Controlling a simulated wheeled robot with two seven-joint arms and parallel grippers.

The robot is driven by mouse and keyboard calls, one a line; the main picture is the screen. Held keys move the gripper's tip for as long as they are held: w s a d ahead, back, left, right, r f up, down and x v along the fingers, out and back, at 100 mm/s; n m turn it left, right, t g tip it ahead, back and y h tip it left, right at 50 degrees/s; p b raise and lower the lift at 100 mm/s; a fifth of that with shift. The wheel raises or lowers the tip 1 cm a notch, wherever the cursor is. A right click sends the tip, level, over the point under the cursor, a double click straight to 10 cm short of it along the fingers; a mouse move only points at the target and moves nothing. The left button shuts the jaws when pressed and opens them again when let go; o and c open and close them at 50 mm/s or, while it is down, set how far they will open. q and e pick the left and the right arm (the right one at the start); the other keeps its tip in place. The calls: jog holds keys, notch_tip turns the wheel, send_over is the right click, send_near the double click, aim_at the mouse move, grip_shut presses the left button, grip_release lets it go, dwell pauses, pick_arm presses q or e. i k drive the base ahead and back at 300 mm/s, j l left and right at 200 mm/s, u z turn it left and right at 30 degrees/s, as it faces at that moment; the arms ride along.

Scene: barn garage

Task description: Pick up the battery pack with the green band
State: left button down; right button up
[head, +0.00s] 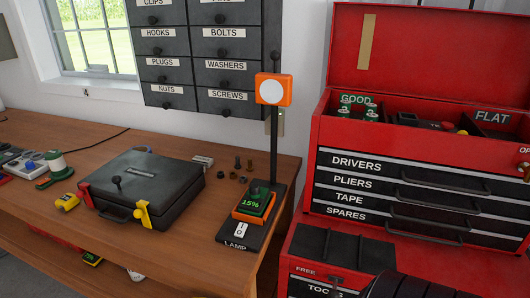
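No gripper of mine shows in the head view. Small green-marked items (371,114) stand in the compartment labelled GOOD in the open top of the red tool chest (319,150). They look like battery packs with green on them, but they are too small to tell a band for sure. A block with a green screen reading 15% (253,203) sits in an orange holder on the base of the lamp (273,89) on the bench. Whether it is a battery pack with a green band I cannot tell.
The chest's FLAT compartment (492,117) is at right. Labelled drawers (210,48) hang on the wall. A black ribbed part is at bottom right.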

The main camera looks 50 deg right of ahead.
aim_at(254, 203)
jog(key=z, duration=1.45)
jog(key=j+z, duration=0.1)
jog(key=j, duration=0.15)
jog(key=i, duration=0.05)
